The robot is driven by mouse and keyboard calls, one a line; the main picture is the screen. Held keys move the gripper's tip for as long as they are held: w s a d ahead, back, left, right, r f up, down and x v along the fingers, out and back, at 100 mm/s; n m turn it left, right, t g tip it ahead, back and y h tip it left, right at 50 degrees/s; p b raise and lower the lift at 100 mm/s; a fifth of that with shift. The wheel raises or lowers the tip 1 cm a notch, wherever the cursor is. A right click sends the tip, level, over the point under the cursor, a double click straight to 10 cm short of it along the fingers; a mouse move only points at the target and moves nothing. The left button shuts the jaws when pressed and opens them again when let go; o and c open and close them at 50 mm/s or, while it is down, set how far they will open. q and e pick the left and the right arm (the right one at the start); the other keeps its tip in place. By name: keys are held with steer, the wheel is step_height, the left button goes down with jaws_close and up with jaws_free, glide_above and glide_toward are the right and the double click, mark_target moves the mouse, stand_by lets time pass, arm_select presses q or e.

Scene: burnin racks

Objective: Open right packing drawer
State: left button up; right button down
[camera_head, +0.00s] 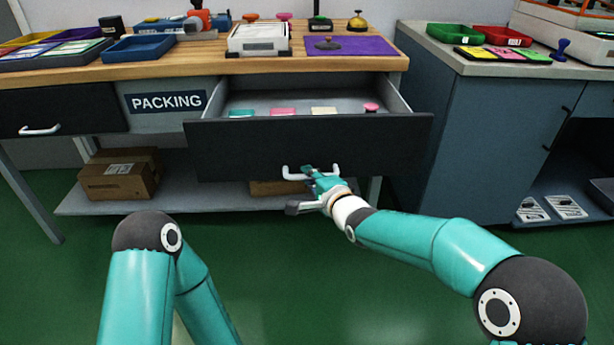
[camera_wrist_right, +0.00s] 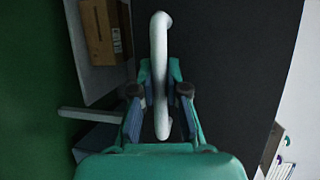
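The right packing drawer (camera_head: 225,150) has a black front and stands pulled well out from under the wooden bench, its grey inside showing. Its white bar handle (camera_head: 294,177) is low on the front. My right gripper (camera_head: 312,176) is at this handle. In the right wrist view, the handle (camera_wrist_right: 160,45) runs between the two teal fingertips of my right gripper (camera_wrist_right: 160,77), which close in on it from both sides. My left gripper is not in view; only part of my left arm shows.
Colored pads and a pink-topped item (camera_head: 371,107) lie in the drawer. The left drawer (camera_head: 70,108) is shut. A cardboard box (camera_head: 120,175) sits on the lower shelf (camera_head: 215,200). A blue-grey cabinet (camera_head: 490,140) stands close to the right. Green floor is clear in front.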

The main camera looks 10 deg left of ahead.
steer(key=c, duration=1.2)
jaws_free()
steer(key=shift+w+d+f, duration=0.1)
steer(key=shift+d+f, duration=0.05)
steer(key=shift+f, duration=0.15)
steer(key=shift+r, duration=0.15)
steer(key=shift+s+d+r, duration=0.15)
steer(key=shift+s+d, duration=0.1)
steer(key=shift+s, duration=0.05)
steer(key=v, duration=1.1)
steer(key=shift+s, duration=0.1)
